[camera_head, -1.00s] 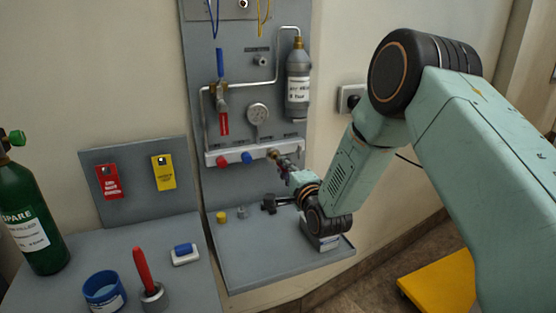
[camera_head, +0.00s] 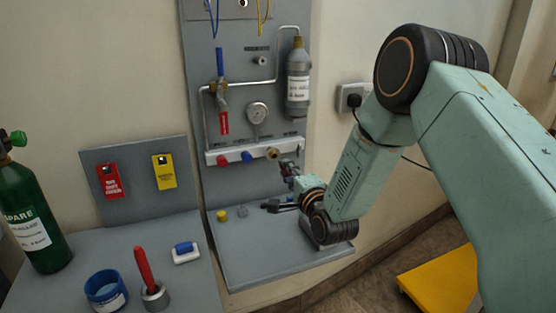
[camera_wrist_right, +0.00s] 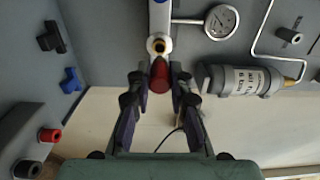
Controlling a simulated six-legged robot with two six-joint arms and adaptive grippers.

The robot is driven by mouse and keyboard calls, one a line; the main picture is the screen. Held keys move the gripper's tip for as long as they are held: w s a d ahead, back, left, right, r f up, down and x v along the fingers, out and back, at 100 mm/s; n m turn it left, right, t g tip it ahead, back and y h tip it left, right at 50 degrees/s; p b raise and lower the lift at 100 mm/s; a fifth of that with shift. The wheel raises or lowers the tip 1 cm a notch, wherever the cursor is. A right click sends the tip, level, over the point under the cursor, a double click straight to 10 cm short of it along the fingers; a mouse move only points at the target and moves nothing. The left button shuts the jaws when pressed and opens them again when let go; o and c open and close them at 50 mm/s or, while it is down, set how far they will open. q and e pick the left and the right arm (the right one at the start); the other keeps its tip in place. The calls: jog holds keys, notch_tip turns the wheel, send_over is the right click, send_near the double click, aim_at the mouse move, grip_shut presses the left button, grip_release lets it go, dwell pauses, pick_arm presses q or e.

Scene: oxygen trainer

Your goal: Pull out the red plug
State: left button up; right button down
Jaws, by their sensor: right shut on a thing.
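The red plug (camera_wrist_right: 159,75) shows between the fingers of my right gripper in the right wrist view. My right gripper (camera_wrist_right: 159,82) is shut on it. A brass port (camera_wrist_right: 158,45) at the end of the white manifold shows its dark open hole just beyond the plug; the plug looks out of it. In the head view the brass port (camera_head: 273,153) is bare, and my right gripper (camera_head: 287,168) is to its lower right. The plug is too small to make out there. My left gripper is not in view.
The white manifold (camera_head: 234,155) also carries a red and a blue fitting. A gauge (camera_head: 257,113) and a grey cylinder (camera_head: 299,82) are above it. The grey shelf (camera_head: 260,262) below holds small parts. A green cylinder (camera_head: 34,230) stands far left.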

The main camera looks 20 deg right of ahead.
jog(key=shift+r, duration=0.1)
jog(key=shift+r, duration=0.1)
jog(key=s+a+f+g+p, duration=0.4)
jog(key=s+f+g+p, duration=0.3)
jog(key=s+f+g, duration=0.1)
jog(key=shift+s+f, duration=0.7)
jog(key=shift+s, duration=0.2)
jog(key=shift+a+f, duration=0.1)
jog(key=shift+f+b, duration=1.8)
jog(key=shift+f, duration=0.65)
jog(key=shift+f+b, duration=0.35)
jog(key=shift+f, duration=0.05)
